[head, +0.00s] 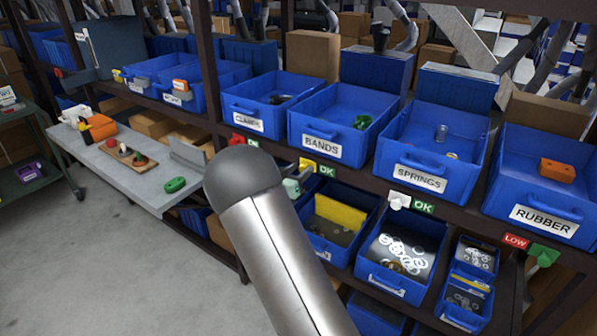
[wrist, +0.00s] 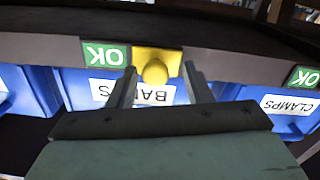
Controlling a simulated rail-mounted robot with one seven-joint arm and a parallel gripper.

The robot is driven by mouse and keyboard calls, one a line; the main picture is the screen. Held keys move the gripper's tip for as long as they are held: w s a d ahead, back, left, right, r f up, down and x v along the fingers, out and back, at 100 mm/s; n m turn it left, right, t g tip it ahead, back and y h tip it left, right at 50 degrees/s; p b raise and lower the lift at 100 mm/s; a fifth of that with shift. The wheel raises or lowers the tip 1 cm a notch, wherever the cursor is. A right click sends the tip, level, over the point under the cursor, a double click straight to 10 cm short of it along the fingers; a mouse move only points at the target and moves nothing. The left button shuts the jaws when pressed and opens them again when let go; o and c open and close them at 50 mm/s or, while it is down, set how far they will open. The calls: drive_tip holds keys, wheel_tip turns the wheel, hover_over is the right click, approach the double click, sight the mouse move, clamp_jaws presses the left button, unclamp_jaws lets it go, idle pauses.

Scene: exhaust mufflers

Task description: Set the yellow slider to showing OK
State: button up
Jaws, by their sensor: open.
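The yellow slider (head: 309,164) sits on the dark shelf rail below the BANDS bin, with a green OK label (head: 327,170) showing at its right. In the wrist view, which is upside down, the yellow slider (wrist: 157,61) has a round knob facing me and the OK label (wrist: 106,54) at its left. My gripper (wrist: 160,76) is open, its fingers at either side of the knob. I cannot tell whether they touch it. In the head view, my gripper (head: 293,187) is just below the yellow slider, partly hidden behind my arm.
Along the rail are a red slider (head: 237,141), a white slider (head: 399,200) showing OK and a green slider (head: 544,254) beside a LOW label (head: 515,241). The blue BANDS bin (head: 322,153) stands above; lower bins (head: 396,285) hold parts. The floor (head: 100,265) at left is clear.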

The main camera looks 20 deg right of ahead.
drive_tip(key=b+v, duration=0.2)
drive_tip(key=v, duration=1.5)
drive_tip(key=shift+s+b, duration=0.15)
drive_tip(key=shift+b, duration=0.2)
drive_tip(key=shift+a+r, duration=0.1)
drive_tip(key=shift+a, duration=0.05)
drive_tip(key=s+a+n+g+y, duration=0.1)
drive_tip(key=s+a+n+y, duration=0.55)
drive_tip(key=y, duration=0.95)
drive_tip(key=s+d+n+g, duration=0.1)
drive_tip(key=s+d+g, duration=0.1)
drive_tip(key=s, duration=0.6)
drive_tip(key=s+d+f+g, duration=0.1)
drive_tip(key=s+g, duration=0.3)
drive_tip(key=s, duration=0.4)
drive_tip(key=s+d+f+n+g+h, duration=0.1)
drive_tip(key=s+d+g, duration=0.2)
drive_tip(key=s, duration=0.6)
drive_tip(key=shift+d+n, duration=0.25)
drive_tip(key=shift+n, duration=0.1)
drive_tip(key=shift+c, duration=0.4)
